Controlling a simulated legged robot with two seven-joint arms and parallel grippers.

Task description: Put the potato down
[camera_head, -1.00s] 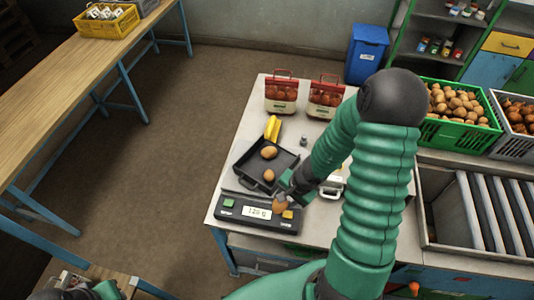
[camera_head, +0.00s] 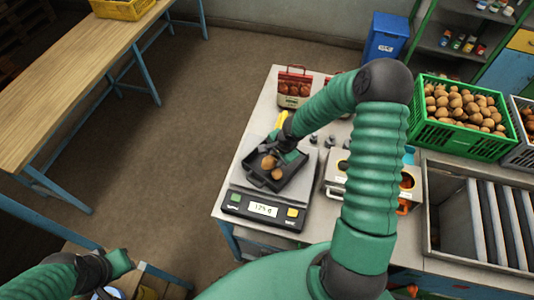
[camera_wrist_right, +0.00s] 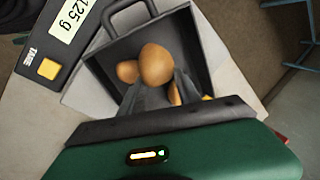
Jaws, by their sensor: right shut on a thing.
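My right gripper (camera_head: 273,156) is over the black tray (camera_head: 253,176) on the scale (camera_head: 265,208). It is shut on a brown potato (camera_wrist_right: 156,63), which also shows in the head view (camera_head: 268,162). The held potato is low over or in the tray; I cannot tell whether it touches the tray floor. A second potato (camera_wrist_right: 127,71) lies beside it in the tray. Part of another (camera_wrist_right: 175,95) shows by the finger. The scale display (camera_wrist_right: 74,18) reads 125 g. My left gripper (camera_head: 121,262) is at the lower left, away from the table; its fingers cannot be made out.
Red bags (camera_head: 294,88) stand at the back of the table (camera_head: 230,198). A white device (camera_head: 338,176) is right of the scale. A green crate of potatoes (camera_head: 455,140) and a metal bin (camera_head: 440,225) are farther right. A wooden bench (camera_head: 70,90) stands at left.

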